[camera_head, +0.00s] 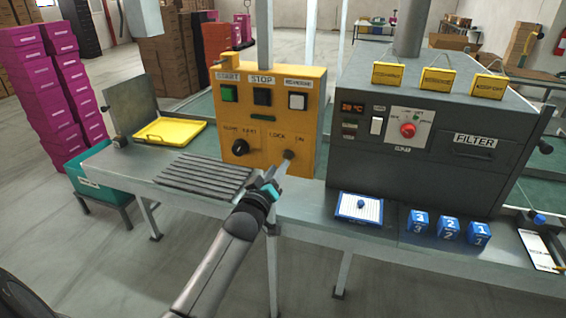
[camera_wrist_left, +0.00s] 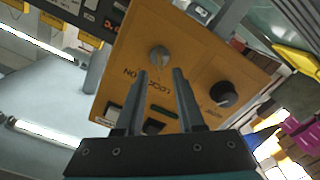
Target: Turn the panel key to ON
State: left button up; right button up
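The yellow control panel (camera_head: 268,118) stands on the bench and fills the middle of the left wrist view (camera_wrist_left: 190,50), where it appears turned upside down. The panel key (camera_head: 289,154) is a small grey knob by the LOCK and ON labels at the panel's lower right. It also shows in the left wrist view (camera_wrist_left: 158,57). Whether it points to LOCK or ON is not clear. My left gripper (camera_head: 282,170) is in front of the key. In the left wrist view (camera_wrist_left: 161,72) its fingers are apart and empty, with the key just beyond the tips. My right gripper is not in view.
A black selector knob (camera_head: 239,147) sits left of the key, below green, black and white buttons. A ribbed grey mat (camera_head: 205,175) lies on the bench to the left. A grey oven-like machine (camera_head: 430,130) stands right, with blue numbered cubes (camera_head: 449,229) in front.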

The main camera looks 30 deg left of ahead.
pick_arm(q)
jog(key=shift+b+x, duration=0.4)
jog(key=shift+x, duration=2.05)
jog(key=shift+c, duration=0.3)
grip_shut()
